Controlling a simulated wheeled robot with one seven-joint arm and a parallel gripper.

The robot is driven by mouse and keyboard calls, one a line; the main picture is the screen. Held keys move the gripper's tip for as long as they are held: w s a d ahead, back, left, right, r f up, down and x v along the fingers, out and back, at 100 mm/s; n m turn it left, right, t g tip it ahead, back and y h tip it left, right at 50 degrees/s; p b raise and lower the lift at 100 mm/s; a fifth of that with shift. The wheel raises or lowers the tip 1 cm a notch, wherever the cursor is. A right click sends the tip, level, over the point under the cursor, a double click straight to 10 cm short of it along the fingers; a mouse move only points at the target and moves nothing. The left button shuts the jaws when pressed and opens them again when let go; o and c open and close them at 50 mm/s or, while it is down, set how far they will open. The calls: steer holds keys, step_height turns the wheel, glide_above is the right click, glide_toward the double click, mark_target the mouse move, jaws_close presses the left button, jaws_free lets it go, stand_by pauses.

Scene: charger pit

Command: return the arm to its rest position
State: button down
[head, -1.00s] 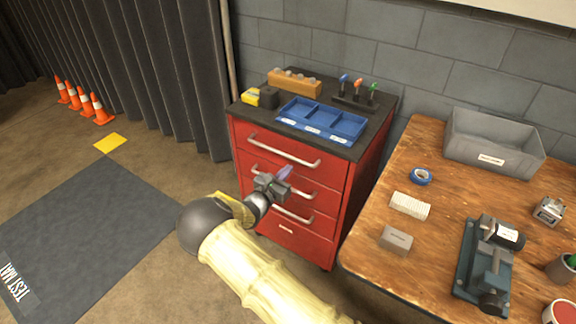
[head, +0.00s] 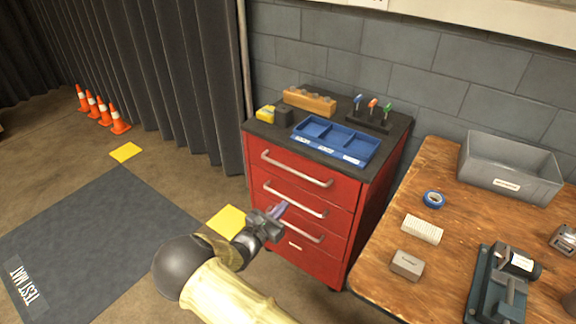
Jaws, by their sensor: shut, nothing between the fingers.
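My gripper (head: 279,209) is at the end of my arm, which reaches in from the bottom of the head view. It is in front of the red drawer cabinet (head: 298,160), overlapping its lower drawers in the picture. I cannot tell the exact gap between gripper and cabinet. The fingers are shut and hold nothing that I can see. All the cabinet drawers look closed.
On the cabinet stand a blue divided tray (head: 338,143), a wooden block (head: 310,101) and a screwdriver rack (head: 369,119). The wooden workbench (head: 385,290) at right bears a grey bin (head: 511,170) and a vise (head: 497,290). Orange cones (head: 118,118) stand left. The mat (head: 90,235) is clear.

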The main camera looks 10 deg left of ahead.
steer(key=shift+s, duration=0.1)
step_height(320, 180, up, 10)
steer(key=p, duration=1)
